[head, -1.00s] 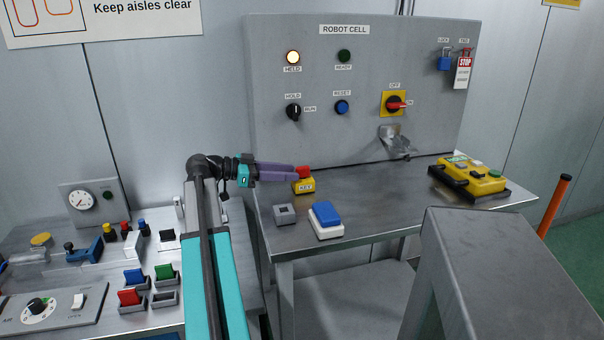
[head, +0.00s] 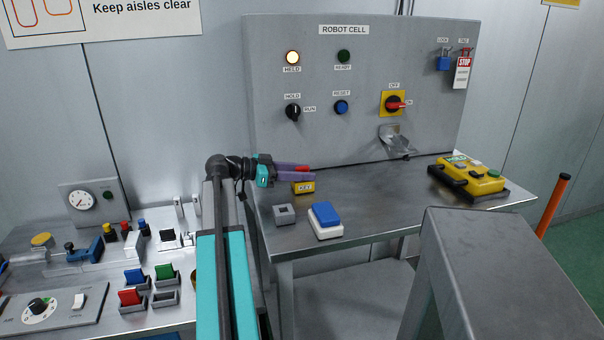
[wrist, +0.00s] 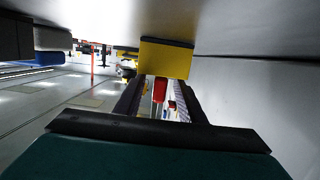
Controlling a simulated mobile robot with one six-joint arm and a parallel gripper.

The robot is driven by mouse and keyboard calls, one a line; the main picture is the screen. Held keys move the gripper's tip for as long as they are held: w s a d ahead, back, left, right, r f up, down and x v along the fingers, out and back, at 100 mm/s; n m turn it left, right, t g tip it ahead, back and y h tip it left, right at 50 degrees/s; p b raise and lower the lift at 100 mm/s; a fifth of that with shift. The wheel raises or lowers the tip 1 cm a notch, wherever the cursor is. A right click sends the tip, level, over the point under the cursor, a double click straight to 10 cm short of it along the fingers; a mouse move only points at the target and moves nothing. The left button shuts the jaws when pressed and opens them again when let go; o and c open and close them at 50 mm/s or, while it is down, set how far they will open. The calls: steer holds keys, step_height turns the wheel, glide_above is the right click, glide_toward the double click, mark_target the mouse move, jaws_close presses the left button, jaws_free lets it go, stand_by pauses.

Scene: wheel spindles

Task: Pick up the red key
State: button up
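The red key (head: 302,168) stands on top of a small yellow block (head: 304,188) labelled in black, at the back left of the metal bench. My gripper (head: 308,172) reaches in from the left with its purple fingers level, one on each side of the key. In the wrist view the red key (wrist: 160,88) sits between the two dark fingers (wrist: 158,98), with what looks like a narrow gap at each side. The yellow block (wrist: 165,58) shows above it there. The fingers look open. The key's lower part is partly hidden by the near finger in the head view.
A grey square socket block (head: 284,214) and a blue-topped white box (head: 326,220) stand in front of the yellow block. The grey control panel (head: 370,130) rises close behind. A yellow pendant (head: 470,176) lies at the far right; the bench middle is clear.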

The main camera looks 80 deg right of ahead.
jaws_close()
steer(key=shift+r, duration=0.2)
steer(key=shift+r, duration=4.85)
